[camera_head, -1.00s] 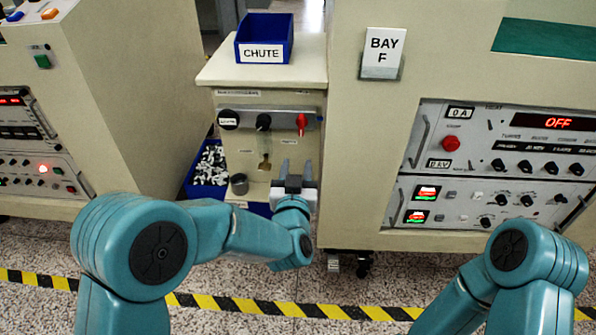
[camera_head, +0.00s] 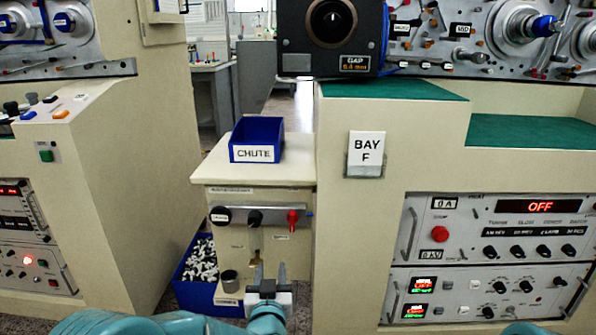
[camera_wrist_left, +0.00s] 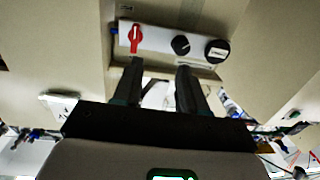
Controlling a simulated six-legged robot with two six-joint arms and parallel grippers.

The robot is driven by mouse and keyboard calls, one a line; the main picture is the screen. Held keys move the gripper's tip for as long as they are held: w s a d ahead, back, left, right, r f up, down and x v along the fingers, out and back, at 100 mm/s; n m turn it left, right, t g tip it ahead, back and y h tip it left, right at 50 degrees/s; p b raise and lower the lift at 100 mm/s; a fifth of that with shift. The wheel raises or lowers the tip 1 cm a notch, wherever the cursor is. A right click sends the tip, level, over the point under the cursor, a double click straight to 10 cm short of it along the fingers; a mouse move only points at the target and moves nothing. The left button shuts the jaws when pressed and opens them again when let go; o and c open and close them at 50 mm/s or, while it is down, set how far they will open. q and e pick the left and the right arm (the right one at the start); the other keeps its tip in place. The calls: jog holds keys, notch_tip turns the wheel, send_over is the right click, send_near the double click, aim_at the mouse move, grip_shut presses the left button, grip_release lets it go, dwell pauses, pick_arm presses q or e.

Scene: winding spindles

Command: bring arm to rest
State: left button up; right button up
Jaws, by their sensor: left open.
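My left gripper (camera_head: 268,278) is low in the head view, in front of the small cream cabinet with the knob panel. Its two fingers are apart with nothing between them. In the left wrist view the fingers (camera_wrist_left: 160,85) also stand apart, below the knob strip with a red knob (camera_wrist_left: 136,36) and two black knobs. My left arm (camera_head: 130,322) shows only as teal links along the bottom edge. My right gripper is not in view.
A blue CHUTE bin (camera_head: 256,139) stands on the cabinet (camera_head: 222,172). A blue box (camera_head: 200,267) of small metal parts is on the floor at its left. The large BAY F machine (camera_head: 340,230) stands close on the right, a console (camera_head: 110,190) on the left.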

pick_arm(q)
jog(key=s+a+f+g+y, duration=0.1)
jog(key=s+a+f+g, duration=0.15)
jog(key=a+f, duration=0.75)
jog(key=s+a+f+g+h, duration=0.15)
jog(key=s+f+g, duration=0.5)
jog(key=f, duration=0.65)
jog(key=s+d+f+n+g+h, duration=0.1)
jog(key=s+d+f+g+h, duration=0.2)
jog(key=s, duration=1)
jog(key=s+d+f+n+g+h, duration=0.1)
jog(key=s+d+f+g, duration=0.3)
jog(key=s, duration=0.9)
notch_tip(320, 180, up, 29)
jog(key=g+p, duration=0.1)
jog(key=p, duration=2.9)
jog(key=shift+a+m, duration=0.3)
jog(key=shift+a, duration=0.1)
